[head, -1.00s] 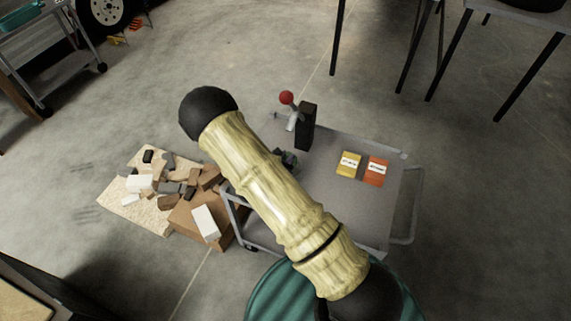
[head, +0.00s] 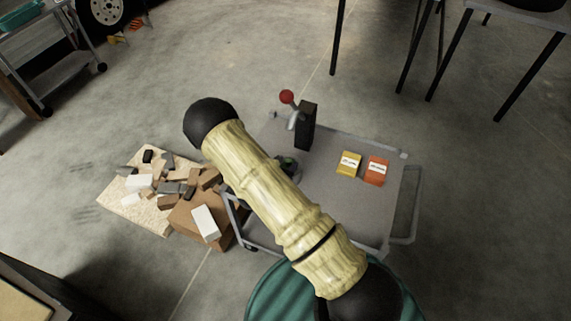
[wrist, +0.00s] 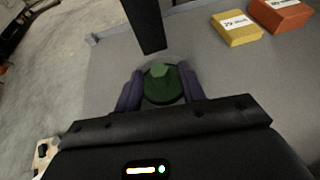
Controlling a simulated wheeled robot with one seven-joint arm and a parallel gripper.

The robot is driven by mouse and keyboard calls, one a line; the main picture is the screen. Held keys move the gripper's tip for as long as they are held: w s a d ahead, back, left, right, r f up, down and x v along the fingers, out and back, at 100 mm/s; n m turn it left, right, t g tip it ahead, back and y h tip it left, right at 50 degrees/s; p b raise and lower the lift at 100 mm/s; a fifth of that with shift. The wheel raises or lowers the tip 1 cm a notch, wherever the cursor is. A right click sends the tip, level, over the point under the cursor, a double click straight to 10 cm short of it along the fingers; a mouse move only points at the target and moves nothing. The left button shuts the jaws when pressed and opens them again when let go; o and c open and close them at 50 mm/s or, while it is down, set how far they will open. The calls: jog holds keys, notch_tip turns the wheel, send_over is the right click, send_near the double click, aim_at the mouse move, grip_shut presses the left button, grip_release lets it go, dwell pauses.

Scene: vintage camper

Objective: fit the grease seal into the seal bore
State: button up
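A green round piece (wrist: 164,86) with a raised, faceted top, which I take to be the grease seal, sits between the two dark purple fingers of my gripper (wrist: 162,90) in the wrist view. The fingers flank it closely and appear closed on its sides. In the head view a bit of green (head: 289,161) shows beside my arm, above the grey cart (head: 338,200). A pale rounded shape (wrist: 160,58) shows just behind the green piece, at the foot of a black post (wrist: 146,22). I cannot make out the seal bore; the green piece may cover it.
The black post (head: 306,127) stands on the cart beside a lever with a red knob (head: 287,97). A yellow box (head: 348,164) and an orange box (head: 376,171) lie to the right. The cart top around the boxes is clear. Blocks and a carton (head: 190,228) lie left.

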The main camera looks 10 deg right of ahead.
jog(key=shift+r, duration=0.25)
jog(key=v, duration=1.2)
jog(key=shift+f, duration=0.1)
